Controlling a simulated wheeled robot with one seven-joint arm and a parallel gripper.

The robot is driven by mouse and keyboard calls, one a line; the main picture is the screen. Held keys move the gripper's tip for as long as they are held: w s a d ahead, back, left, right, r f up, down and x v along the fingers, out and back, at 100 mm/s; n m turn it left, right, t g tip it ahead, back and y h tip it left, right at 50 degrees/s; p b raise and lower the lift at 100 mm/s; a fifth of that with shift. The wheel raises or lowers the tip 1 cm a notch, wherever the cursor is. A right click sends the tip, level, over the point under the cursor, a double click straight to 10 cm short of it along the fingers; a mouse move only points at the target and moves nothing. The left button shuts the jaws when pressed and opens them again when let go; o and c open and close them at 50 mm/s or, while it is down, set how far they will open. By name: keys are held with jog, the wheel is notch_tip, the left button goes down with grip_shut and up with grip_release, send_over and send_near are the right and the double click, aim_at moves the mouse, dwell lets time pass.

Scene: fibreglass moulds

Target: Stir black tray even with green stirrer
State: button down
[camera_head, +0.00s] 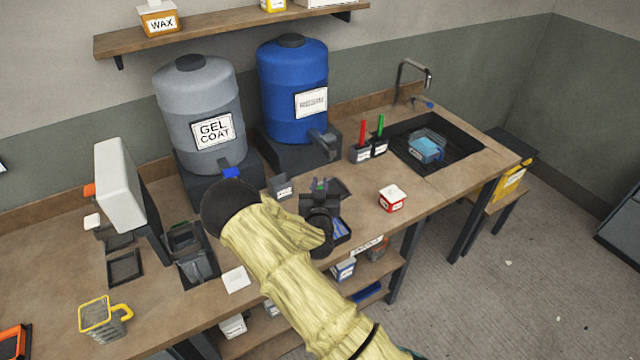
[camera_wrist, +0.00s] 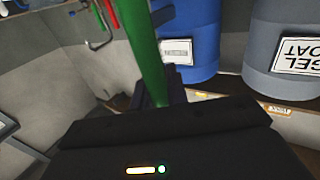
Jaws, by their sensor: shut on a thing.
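My gripper (camera_head: 320,198) is over the middle of the bench and shut on a green stirrer. In the wrist view the green stirrer (camera_wrist: 147,50) stands out large from between the fingers (camera_wrist: 158,98). In the head view only a small green bit of it (camera_head: 320,184) shows. A black tray (camera_head: 347,238) with blue streaks in it lies on the bench just under and beside my gripper, partly hidden by my arm. Whether the stirrer touches its contents is hidden.
Gel coat drum (camera_head: 200,100) and blue drum (camera_head: 292,85) stand behind. Small holders (camera_head: 362,152) with a red and another green stick are right, near the sink (camera_head: 450,150). A red tub (camera_head: 391,199) stands right of my gripper. Bench between tub and sink is clear.

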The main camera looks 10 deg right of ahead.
jog(key=shift+f+b, duration=1.65)
jog(key=shift+f, duration=0.3)
jog(key=shift+a, duration=0.15)
